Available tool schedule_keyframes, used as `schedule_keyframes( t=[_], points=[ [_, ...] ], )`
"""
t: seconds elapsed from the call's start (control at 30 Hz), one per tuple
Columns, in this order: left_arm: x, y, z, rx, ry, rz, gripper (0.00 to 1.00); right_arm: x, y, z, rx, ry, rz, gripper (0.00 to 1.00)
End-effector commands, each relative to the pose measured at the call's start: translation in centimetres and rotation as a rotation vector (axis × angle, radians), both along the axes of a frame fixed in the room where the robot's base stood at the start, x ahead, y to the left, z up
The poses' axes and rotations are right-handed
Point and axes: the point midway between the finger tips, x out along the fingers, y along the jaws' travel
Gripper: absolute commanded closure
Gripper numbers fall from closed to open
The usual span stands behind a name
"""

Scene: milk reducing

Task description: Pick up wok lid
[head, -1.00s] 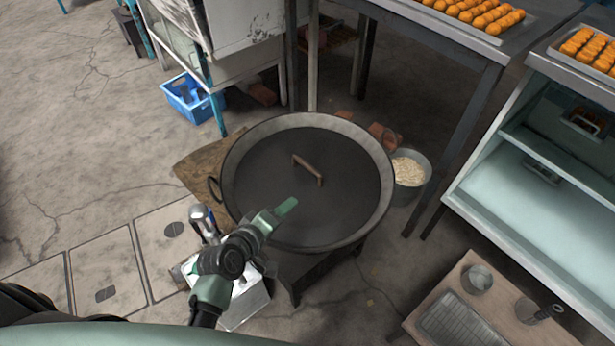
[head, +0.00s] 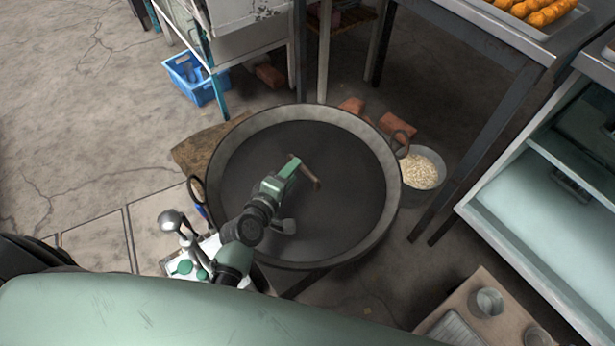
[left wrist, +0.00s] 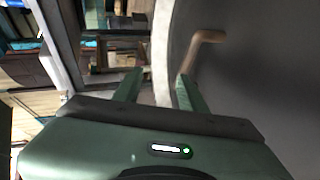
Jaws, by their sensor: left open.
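The wok lid (head: 345,215) is a dark round disc with a brown bar handle (head: 309,177), lying inside the wide grey wok (head: 228,150). My left gripper (head: 293,165) is over the lid, with its tips at the handle in the head view, partly covering it. In the left wrist view the lid (left wrist: 270,110) fills the right side and its handle (left wrist: 203,45) stands out from it, just beyond the right fingertip. The left gripper (left wrist: 160,82) is open, with nothing seen between its fingers. My right gripper is not in view.
A bucket of pale grains (head: 418,172) and bricks (head: 398,127) sit on the floor right of the wok. A metal table (head: 500,40) and a glass-sided cabinet (head: 540,190) stand to the right. A blue crate (head: 190,82) is at the upper left.

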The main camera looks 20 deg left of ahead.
Motion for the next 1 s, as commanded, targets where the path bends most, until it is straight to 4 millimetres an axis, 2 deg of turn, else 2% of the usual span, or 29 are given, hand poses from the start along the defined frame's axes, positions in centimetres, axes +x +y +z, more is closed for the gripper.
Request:
schedule_keyframes(
  t=[0.03, 0.2, 0.33, 0.47, 1.0],
  points=[
    [0.0, 0.0, -1.5, 0.001, 0.001, 0.0, 0.59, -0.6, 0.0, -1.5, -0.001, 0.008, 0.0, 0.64],
    [0.0, 0.0, -3.8, 0.001, 0.0, -0.001, 0.59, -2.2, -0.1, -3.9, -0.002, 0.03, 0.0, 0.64],
    [0.0, 0.0, -5.1, 0.001, 0.0, -0.001, 0.59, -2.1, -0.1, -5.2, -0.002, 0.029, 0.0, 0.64],
    [0.6, -0.1, -5.5, 0.001, -0.001, 0.0, 0.59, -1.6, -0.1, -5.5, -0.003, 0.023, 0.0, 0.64],
    [7.0, -0.7, -7.6, 0.001, -0.001, 0.0, 0.59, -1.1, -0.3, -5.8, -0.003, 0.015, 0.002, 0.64]
  ],
)
